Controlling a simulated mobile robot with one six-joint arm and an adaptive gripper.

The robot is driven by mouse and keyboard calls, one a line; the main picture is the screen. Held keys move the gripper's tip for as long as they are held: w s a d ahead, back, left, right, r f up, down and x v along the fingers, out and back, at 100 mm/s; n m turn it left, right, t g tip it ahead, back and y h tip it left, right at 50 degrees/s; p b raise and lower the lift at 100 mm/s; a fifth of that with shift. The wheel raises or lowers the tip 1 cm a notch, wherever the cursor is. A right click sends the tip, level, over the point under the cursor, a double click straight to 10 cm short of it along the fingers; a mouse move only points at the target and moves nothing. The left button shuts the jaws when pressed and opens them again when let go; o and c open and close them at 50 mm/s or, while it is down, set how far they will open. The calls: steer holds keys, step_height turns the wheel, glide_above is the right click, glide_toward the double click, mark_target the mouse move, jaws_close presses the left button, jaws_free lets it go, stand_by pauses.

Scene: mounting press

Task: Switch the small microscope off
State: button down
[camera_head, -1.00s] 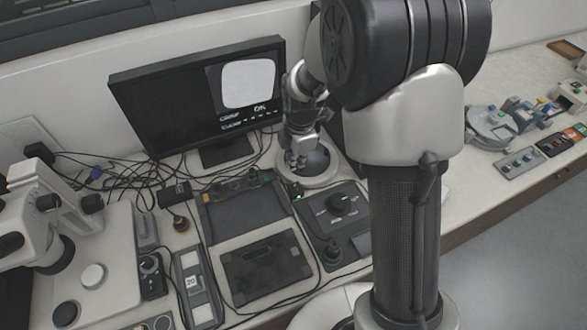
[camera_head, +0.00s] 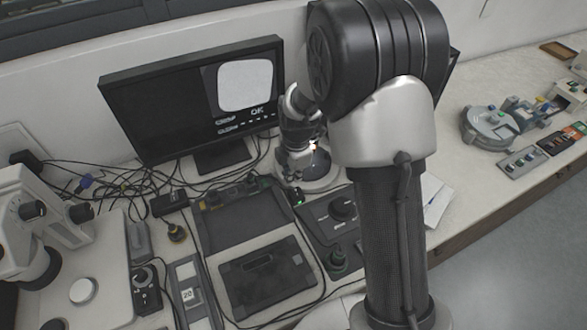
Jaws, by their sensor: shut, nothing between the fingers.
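A round pale base with a dark plate (camera_head: 322,171) stands right of the monitor's foot, partly hidden by my arm. A larger white microscope (camera_head: 40,225) stands at the far left, cut by the frame edge.
A monitor (camera_head: 165,120) stands behind, showing a pale shape and "OK". Tangled cables lie below it. A dark control box with a knob (camera_head: 341,208) and a dark tray (camera_head: 265,278) lie in front. Devices (camera_head: 490,128) stand at the right. Bench space right of my arm is partly clear.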

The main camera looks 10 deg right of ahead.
mark_target(291, 194)
steer(key=f, duration=0.2)
steer(key=f+b, duration=0.1)
steer(key=f, duration=0.3)
steer(key=shift+w+f+b, duration=0.15)
steer(key=shift+w+b, duration=0.15)
steer(key=shift+w, duration=0.1)
steer(key=shift+w+a+f+b, duration=0.1)
steer(key=shift+f+b, duration=0.2)
steer(key=shift+f, duration=0.05)
